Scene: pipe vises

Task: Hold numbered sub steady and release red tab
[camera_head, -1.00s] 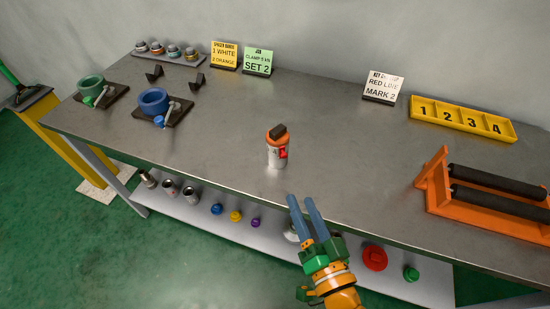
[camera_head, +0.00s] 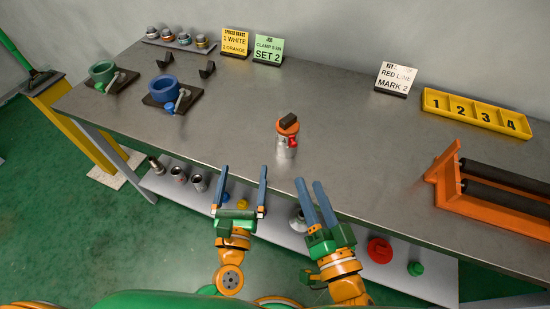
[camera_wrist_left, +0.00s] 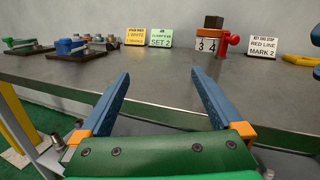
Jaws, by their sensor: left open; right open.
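The numbered sub (camera_head: 287,139) stands upright on the grey bench, with an orange ring and a dark block on top. In the left wrist view the sub (camera_wrist_left: 206,46) shows the numbers 3 and 4 on white plates. The red tab (camera_head: 292,142) is on its right side; it also shows in the left wrist view (camera_wrist_left: 229,40). My left gripper (camera_head: 244,172) is open and empty, in front of the bench edge, left of and nearer than the sub. My right gripper (camera_head: 309,186) is open and empty, its fingers close together, near the bench edge.
An orange roller stand (camera_head: 447,190) is at the right, and a yellow numbered tray (camera_head: 477,113) behind it. Green (camera_head: 103,72) and blue (camera_head: 164,89) vises stand at the left. Sign cards line the back. The bench around the sub is clear. A lower shelf (camera_head: 340,248) holds loose parts.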

